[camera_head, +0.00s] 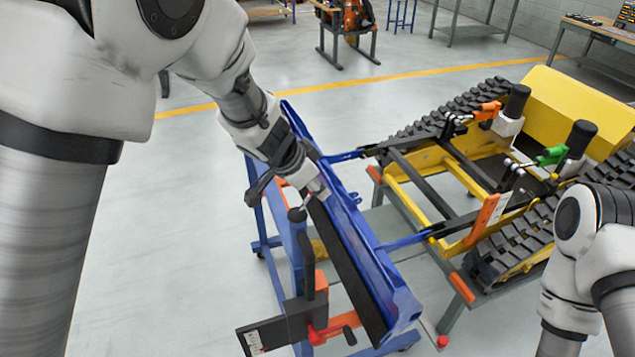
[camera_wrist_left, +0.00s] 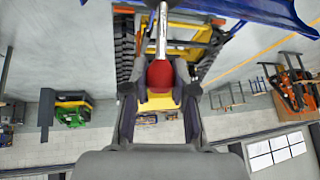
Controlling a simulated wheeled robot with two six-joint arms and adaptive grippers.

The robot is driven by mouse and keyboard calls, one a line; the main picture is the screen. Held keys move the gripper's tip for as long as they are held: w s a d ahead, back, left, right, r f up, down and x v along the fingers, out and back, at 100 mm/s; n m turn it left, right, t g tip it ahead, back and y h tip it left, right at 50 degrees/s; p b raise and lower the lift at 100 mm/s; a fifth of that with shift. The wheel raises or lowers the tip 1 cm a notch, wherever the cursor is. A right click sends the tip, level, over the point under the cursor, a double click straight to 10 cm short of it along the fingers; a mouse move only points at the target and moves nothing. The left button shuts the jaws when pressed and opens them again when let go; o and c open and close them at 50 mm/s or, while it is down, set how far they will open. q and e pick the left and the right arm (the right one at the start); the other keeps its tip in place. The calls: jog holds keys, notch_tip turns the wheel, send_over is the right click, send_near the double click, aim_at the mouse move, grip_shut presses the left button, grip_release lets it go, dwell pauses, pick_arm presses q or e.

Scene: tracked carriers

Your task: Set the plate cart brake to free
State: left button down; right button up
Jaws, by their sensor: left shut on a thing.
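The plate cart (camera_head: 385,262) is a long blue frame on castors in the middle of the camera_head view, with a dark strip along it. My left gripper (camera_head: 308,196) is at the cart's upper near side, by a small lever. In the left wrist view it is shut on a red ball knob (camera_wrist_left: 160,75) at the end of a bright metal rod (camera_wrist_left: 161,32). The fingers hide the knob in the camera_head view. I cannot read the brake's setting. My right arm (camera_head: 580,250) enters at the lower right; its gripper is out of view.
A yellow tracked carrier (camera_head: 570,100) with black tracks stands right of the cart, joined by blue arms. The cart's near end has an orange clamp (camera_head: 320,333) and an upright black handle (camera_head: 306,265). Grey floor lies open to the left.

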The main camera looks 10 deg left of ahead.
pick_arm(q)
jog(key=shift+f, duration=0.1)
dwell(0.3)
jog(key=c, duration=0.9)
grip_release()
jog(key=shift+w, duration=0.1)
jog(key=v, duration=1.2)
jog(key=shift+d, duration=0.1)
jog(key=shift+w, duration=0.1)
